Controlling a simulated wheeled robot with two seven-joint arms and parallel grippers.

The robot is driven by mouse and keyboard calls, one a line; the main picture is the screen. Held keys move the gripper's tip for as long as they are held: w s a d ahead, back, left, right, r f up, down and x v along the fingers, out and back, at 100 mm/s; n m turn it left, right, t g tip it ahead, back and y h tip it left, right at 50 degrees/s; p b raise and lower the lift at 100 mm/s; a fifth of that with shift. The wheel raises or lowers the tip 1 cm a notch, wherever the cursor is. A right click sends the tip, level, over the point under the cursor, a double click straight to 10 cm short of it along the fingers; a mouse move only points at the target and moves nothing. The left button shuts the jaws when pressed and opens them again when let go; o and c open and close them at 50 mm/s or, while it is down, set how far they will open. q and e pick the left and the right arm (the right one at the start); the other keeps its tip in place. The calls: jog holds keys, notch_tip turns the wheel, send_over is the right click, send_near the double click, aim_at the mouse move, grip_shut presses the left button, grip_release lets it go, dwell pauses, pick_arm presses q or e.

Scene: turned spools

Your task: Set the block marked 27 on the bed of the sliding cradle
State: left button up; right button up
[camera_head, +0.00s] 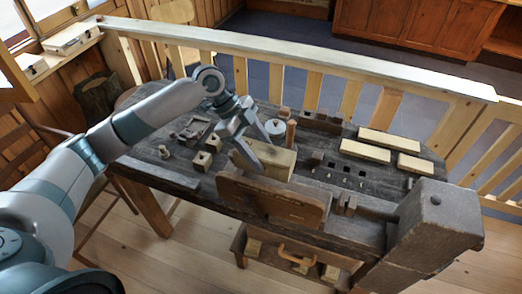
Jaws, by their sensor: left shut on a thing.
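My left gripper (263,154) reaches in from the left over the middle of the dark workbench. Its fingers are shut on a pale wooden block (280,164). No number can be read on the block at this size. The block is just behind a brown upright wooden board (268,203), which hides its lower part. I cannot tell whether the block rests on something or hangs just above it. I cannot make out for sure which part is the sliding cradle or its bed; the brown board may belong to it. My right gripper is not in view.
A large dark block-shaped housing (435,225) stands at the bench's right end. Pale flat boards (365,151) lie at the back right. Small wooden blocks (202,160) stand at the left, and a spool-like post (290,132) behind the gripper. A railing (300,62) runs behind the bench.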

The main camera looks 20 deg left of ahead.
pick_arm(q)
jog(key=shift+f+b, duration=1.95)
jog(key=shift+f, duration=0.4)
jog(key=shift+f+b, duration=1.25)
jog(key=shift+f, duration=1.45)
jog(key=o, duration=1.4)
jog(key=shift+f, duration=0.1)
jog(key=shift+o, duration=0.5)
jog(key=shift+f, duration=0.15)
jog(key=shift+s+p, duration=0.15)
jog(key=shift+p, duration=0.2)
jog(key=shift+c, duration=0.2)
